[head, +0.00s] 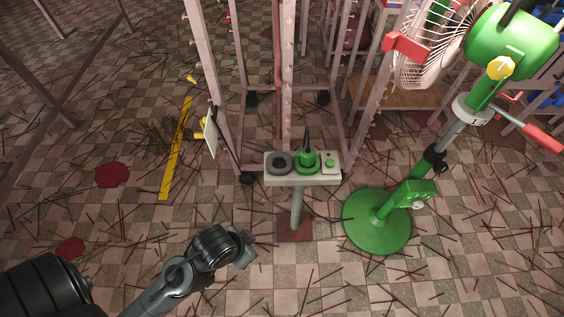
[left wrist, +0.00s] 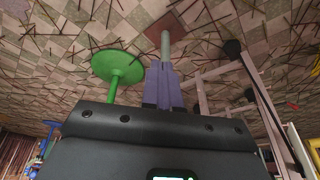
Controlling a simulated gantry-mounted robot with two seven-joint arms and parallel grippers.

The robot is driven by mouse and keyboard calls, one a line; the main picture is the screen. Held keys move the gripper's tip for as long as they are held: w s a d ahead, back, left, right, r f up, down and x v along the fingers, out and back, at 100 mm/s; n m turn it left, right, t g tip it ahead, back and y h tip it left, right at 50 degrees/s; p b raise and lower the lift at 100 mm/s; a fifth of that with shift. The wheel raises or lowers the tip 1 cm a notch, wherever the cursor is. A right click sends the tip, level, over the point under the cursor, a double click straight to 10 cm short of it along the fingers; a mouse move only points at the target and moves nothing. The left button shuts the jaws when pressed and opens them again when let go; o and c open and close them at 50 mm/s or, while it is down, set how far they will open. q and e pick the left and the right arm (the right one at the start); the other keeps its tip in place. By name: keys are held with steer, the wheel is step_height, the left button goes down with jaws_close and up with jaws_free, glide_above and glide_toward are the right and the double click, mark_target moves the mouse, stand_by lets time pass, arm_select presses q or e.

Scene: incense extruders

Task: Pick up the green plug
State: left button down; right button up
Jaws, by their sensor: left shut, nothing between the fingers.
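The green plug (head: 306,161), with a black cord rising from it, sits on top of a pale control box (head: 301,180) on a grey post. A dark round socket (head: 279,164) is to its left and a green button (head: 330,163) to its right. My left gripper (head: 246,251) is in front of the box, lower and to the left, apart from the plug. In the left wrist view its fingers (left wrist: 163,84) are together and empty, pointing toward the post (left wrist: 165,46). The plug cannot be made out there. My right gripper is not in view.
A green fan stands right of the box on a round base (head: 377,222), also in the left wrist view (left wrist: 118,66). Metal racks (head: 287,70) rise behind the box. Incense sticks litter the tiled floor. A yellow strip (head: 175,150) lies at left.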

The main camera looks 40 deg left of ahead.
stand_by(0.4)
arm_select(q)
steer(key=c, duration=0.6)
jaws_free()
